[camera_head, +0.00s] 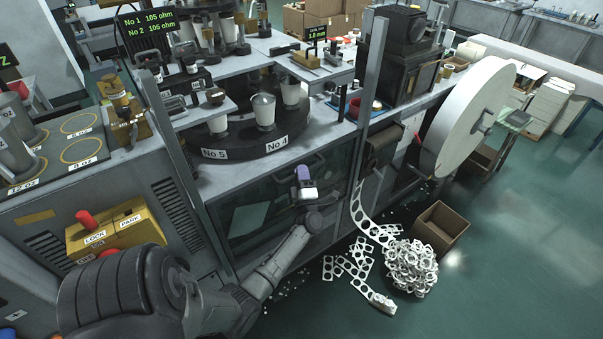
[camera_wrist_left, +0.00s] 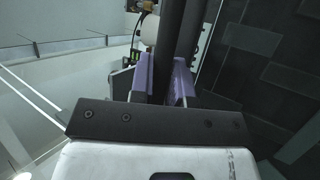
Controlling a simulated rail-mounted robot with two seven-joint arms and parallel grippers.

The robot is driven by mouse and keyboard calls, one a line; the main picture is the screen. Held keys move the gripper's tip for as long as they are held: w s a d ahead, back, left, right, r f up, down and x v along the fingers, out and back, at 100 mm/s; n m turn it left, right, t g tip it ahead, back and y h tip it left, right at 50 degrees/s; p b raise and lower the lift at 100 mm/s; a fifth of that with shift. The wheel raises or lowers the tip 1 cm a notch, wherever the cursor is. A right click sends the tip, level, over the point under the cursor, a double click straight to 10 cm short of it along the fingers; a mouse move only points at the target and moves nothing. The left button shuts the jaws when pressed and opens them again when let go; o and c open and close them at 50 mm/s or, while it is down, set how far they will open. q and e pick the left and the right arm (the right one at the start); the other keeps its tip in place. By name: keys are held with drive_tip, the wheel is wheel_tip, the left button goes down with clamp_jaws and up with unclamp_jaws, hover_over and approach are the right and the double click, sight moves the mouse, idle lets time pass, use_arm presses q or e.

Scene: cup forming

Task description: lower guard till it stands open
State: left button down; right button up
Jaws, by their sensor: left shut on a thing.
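The guard (camera_head: 248,217) is a clear framed panel between two upright grey posts. It sits low, with its top edge below the machine's turntable (camera_head: 240,148), and the cup stations above it are uncovered. My left gripper (camera_head: 304,177) is at the guard's upper part, right of its middle. In the left wrist view its purple fingers (camera_wrist_left: 165,80) are shut around a dark bar, the guard's handle (camera_wrist_left: 178,35). My right gripper is in neither view.
A large white paper reel (camera_head: 465,118) stands at the right. Punched paper strip (camera_head: 365,225) hangs to the floor beside a scrap heap (camera_head: 411,267) and an open cardboard box (camera_head: 440,228). A yellow control box (camera_head: 117,235) is at the left.

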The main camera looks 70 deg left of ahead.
use_arm(q)
drive_tip(key=c, duration=1.1)
unclamp_jaws()
drive_tip(key=shift+d, duration=0.1)
drive_tip(key=b+v, duration=0.1)
drive_tip(key=v, duration=1.2)
drive_tip(key=shift+d+f, duration=0.15)
drive_tip(key=shift+d, duration=0.15)
drive_tip(key=shift+s, duration=0.1)
